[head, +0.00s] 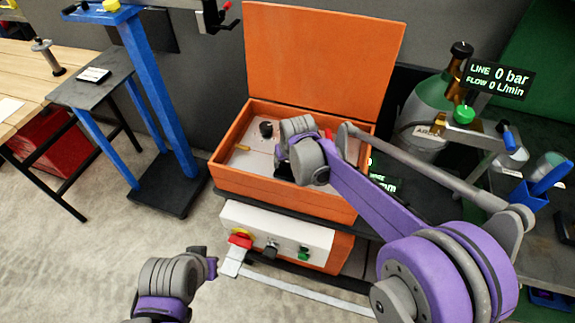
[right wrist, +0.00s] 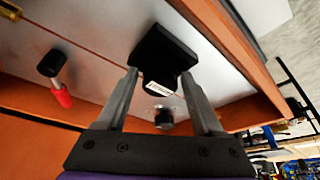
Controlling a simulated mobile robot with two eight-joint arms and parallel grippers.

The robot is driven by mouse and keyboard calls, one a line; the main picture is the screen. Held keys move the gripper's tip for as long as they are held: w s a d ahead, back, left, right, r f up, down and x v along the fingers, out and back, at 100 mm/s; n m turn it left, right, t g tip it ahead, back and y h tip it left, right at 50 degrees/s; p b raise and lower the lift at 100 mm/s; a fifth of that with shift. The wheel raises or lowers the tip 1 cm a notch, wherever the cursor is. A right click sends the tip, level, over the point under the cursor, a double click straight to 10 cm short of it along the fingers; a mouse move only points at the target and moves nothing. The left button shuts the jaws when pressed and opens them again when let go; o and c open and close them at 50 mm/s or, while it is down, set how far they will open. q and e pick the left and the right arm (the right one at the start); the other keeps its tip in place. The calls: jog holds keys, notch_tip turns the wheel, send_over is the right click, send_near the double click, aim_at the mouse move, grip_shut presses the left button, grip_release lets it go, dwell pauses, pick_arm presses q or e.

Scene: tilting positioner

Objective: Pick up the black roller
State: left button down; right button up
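My right gripper (head: 284,160) is low inside the orange case, over its pale inner panel; my wrist hides most of its fingers. In the right wrist view its two fingers (right wrist: 159,78) are apart, on either side of a black block-like part (right wrist: 163,50) with a white label. This may be the black roller, but its shape does not show clearly. I cannot tell whether the fingers touch it. A small dark patch (head: 284,173) shows below the wrist. My left gripper (head: 211,267) is at the lower left, in front of the case; its fingers are unclear.
The orange case (head: 225,181) has its lid (head: 318,50) up behind. A gas cylinder (head: 424,112) stands right; a blue frame (head: 160,90) stands left.

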grip_shut()
jog(key=shift+r, duration=0.1)
dwell(0.3)
